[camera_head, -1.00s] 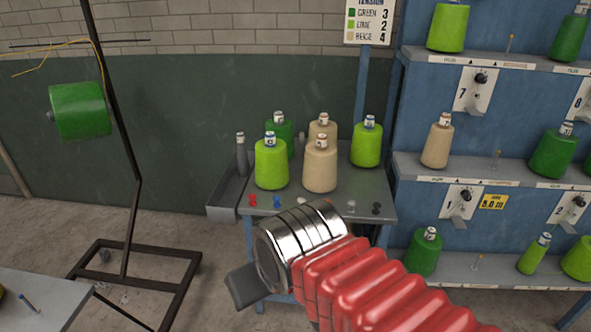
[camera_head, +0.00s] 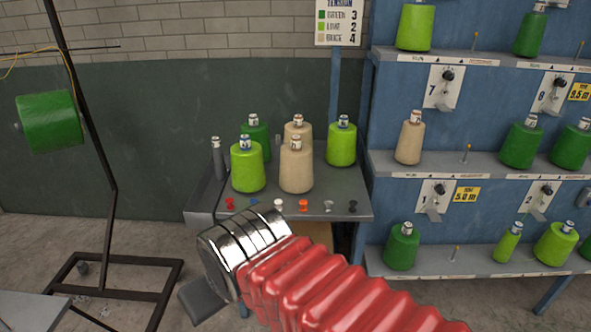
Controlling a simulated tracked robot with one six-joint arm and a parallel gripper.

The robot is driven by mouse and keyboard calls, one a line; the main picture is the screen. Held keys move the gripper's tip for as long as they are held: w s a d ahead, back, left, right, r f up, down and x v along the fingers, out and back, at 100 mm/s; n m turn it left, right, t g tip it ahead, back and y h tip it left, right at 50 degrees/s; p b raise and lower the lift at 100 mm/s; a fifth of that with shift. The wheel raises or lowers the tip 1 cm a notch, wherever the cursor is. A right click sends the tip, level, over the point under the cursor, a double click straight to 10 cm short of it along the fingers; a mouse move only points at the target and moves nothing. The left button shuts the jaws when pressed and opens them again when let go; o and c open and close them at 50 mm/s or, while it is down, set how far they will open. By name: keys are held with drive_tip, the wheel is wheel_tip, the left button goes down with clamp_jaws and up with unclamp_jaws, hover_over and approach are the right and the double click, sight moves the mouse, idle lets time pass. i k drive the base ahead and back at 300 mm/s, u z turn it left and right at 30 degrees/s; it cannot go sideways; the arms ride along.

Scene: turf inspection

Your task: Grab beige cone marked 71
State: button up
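Two beige cones stand upright on the small grey table: a front one (camera_head: 296,170) and one behind it (camera_head: 298,128), partly hidden by the front one. A third beige cone (camera_head: 409,142) stands on the middle shelf of the blue rack. Their top labels are too small to read, so I cannot tell which is marked 71. My gripper (camera_head: 203,300) shows as a dark grey part past the chrome wrist, low in front of the table. It is apart from every cone. Its fingers are mostly hidden, and I see nothing held.
Lime cones (camera_head: 247,168) (camera_head: 341,144) and a green cone (camera_head: 255,135) crowd the beige pair on the table (camera_head: 345,200). Coloured pegs line its front edge. The blue rack (camera_head: 385,190) fills the right.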

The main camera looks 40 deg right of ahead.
sight(297, 176)
drive_tip(key=i, duration=1.5)
drive_tip(key=u, duration=0.05)
